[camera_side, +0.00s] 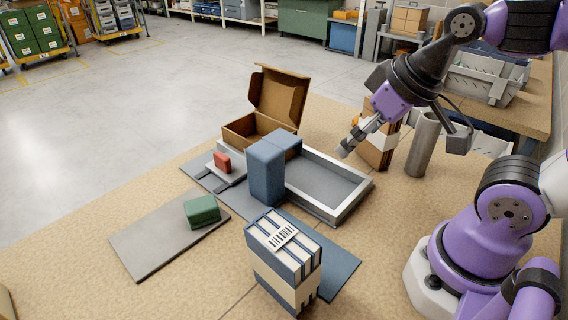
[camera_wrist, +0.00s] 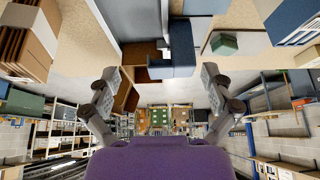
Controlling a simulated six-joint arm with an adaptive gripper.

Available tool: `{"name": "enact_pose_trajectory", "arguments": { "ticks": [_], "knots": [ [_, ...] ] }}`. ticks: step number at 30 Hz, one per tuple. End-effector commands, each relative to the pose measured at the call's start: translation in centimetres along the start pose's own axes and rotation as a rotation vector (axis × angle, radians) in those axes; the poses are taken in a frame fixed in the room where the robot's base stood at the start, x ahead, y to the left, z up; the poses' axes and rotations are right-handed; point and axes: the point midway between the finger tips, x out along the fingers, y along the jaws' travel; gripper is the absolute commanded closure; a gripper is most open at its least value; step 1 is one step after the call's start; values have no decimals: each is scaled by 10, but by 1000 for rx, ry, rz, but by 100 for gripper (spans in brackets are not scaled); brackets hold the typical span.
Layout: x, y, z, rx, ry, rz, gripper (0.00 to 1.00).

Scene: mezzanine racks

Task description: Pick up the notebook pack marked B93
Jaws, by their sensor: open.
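A pack of dark blue and white notebooks (camera_side: 283,262) stands upright at the front of the table, with a pale band and a barcode label on top. Part of it shows at the top right in the wrist view (camera_wrist: 298,22). A brown pack with a white band (camera_side: 375,150) stands behind my gripper; it appears at upper left in the wrist view (camera_wrist: 28,42). I cannot read B93 on either pack. My gripper (camera_side: 347,150) is raised above the table near the grey tray, empty. Its two fingers are wide apart in the wrist view (camera_wrist: 160,88).
A tall blue box (camera_side: 266,172) stands beside the shallow grey tray (camera_side: 340,214). An open cardboard box (camera_side: 238,131) is behind. A green block (camera_side: 201,210) lies on a grey board (camera_side: 150,240), a red block (camera_side: 222,162) at left. A grey cylinder (camera_side: 422,145) stands right.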

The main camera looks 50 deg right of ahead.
Motion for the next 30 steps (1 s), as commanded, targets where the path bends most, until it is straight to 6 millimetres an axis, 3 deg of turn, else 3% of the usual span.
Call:
{"name": "enact_pose_trajectory", "arguments": {
  "ticks": [5,8,11,17,21,24,27,30],
  "knots": [
    [0,-1,-1,-27,-4,-3,5],
    [0,-9,-4,-182,-33,-21,5],
    [0,-27,-10,-513,-84,-64,5],
    [2,-81,-19,-1448,-178,-239,5],
    [3,-124,-16,-2095,-195,-411,5],
    [3,-151,-9,-2477,-182,-539,5],
    [3,-170,-1,-2757,-157,-649,5],
    [3,-182,4,-2923,-134,-721,5]
  ]
}}
